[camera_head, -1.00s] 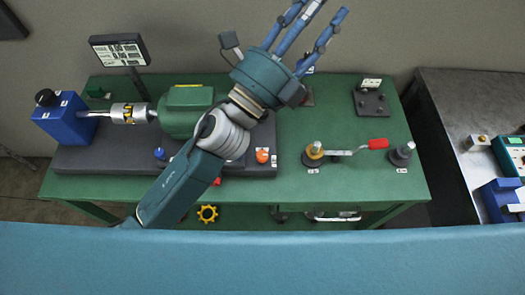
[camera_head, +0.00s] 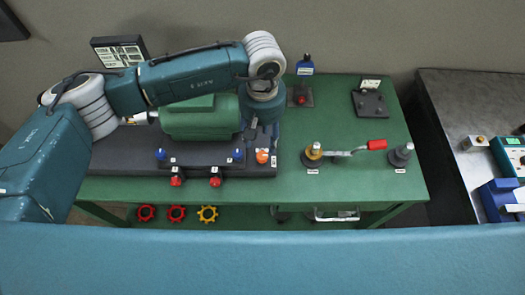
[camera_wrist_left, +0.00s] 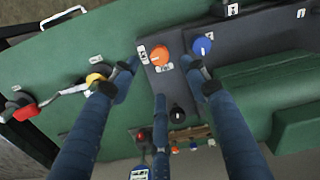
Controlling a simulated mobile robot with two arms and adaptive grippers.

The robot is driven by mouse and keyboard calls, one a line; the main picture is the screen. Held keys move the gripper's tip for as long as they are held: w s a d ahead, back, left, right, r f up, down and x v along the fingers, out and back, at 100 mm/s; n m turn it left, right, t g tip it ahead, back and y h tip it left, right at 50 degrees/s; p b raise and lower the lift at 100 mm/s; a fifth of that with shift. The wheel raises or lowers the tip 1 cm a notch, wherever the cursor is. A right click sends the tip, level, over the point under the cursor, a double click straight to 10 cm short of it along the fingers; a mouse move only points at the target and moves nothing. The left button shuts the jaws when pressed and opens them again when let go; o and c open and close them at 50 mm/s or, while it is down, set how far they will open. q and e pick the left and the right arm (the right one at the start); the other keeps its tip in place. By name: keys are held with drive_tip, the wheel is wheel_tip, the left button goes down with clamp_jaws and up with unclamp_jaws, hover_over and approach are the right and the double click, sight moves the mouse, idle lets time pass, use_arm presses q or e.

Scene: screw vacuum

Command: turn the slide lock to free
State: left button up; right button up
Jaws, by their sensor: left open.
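An orange knob (camera_head: 262,157) with small white labels beside it stands at the right end of the dark base plate (camera_head: 120,163); I take it as the slide lock, though the label text is too small to read. In the left wrist view the orange knob (camera_wrist_left: 160,55) shows between and just beyond the spread fingers. My left gripper (camera_head: 263,132) points down beside the green motor housing, just behind the knob. In the left wrist view, its three blue fingers (camera_wrist_left: 162,80) are apart and empty. I cannot tell whether any finger touches the knob. My right gripper is not in view.
The green motor housing (camera_head: 198,118) stands close left of my gripper. Blue knobs (camera_head: 238,155) and red knobs (camera_head: 215,182) line the front. A yellow-collared post with a red-handled lever (camera_head: 376,145) stands to the right. The green table (camera_head: 340,185) is clear in front of it.

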sight(262, 156)
use_arm(q)
wheel_tip(262, 156, down, 8)
drive_tip(key=p, duration=0.3)
drive_tip(key=shift+f, duration=0.1)
drive_tip(key=shift+d+f, duration=0.1)
drive_tip(key=shift+f, duration=0.25)
drive_tip(key=c, duration=1.2)
drive_tip(key=shift+o, duration=0.2)
drive_tip(key=shift+f, duration=0.1)
